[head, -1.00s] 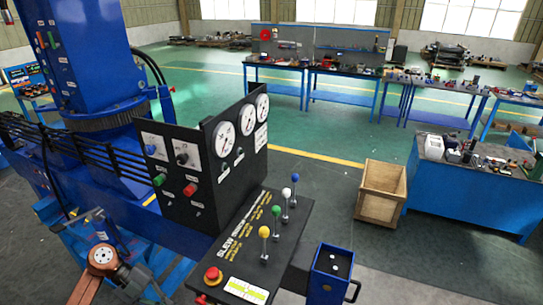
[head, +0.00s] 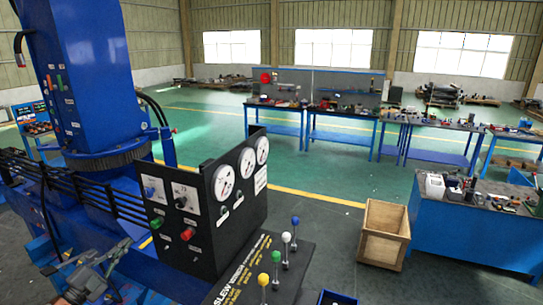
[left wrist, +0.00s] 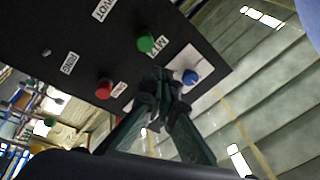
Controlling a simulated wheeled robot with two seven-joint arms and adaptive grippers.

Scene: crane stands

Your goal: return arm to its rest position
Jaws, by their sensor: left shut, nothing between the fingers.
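My left gripper (head: 122,247) is at the lower left of the head view, left of the black control box (head: 205,248). Its fingers are together and empty, apart from the box as far as the head view shows. In the left wrist view the closed fingers (left wrist: 162,95) appear in front of the box's dark panel, which carries a green button (left wrist: 149,43), a red button (left wrist: 103,89) and a blue knob (left wrist: 190,77). The gap to the panel is hard to judge. My right gripper is not in view.
The control box has round gauges and a lever console with blue (head: 295,220), white (head: 286,237), green (head: 276,256) and yellow (head: 263,279) knobs. A blue crane column (head: 85,80) stands behind at left.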

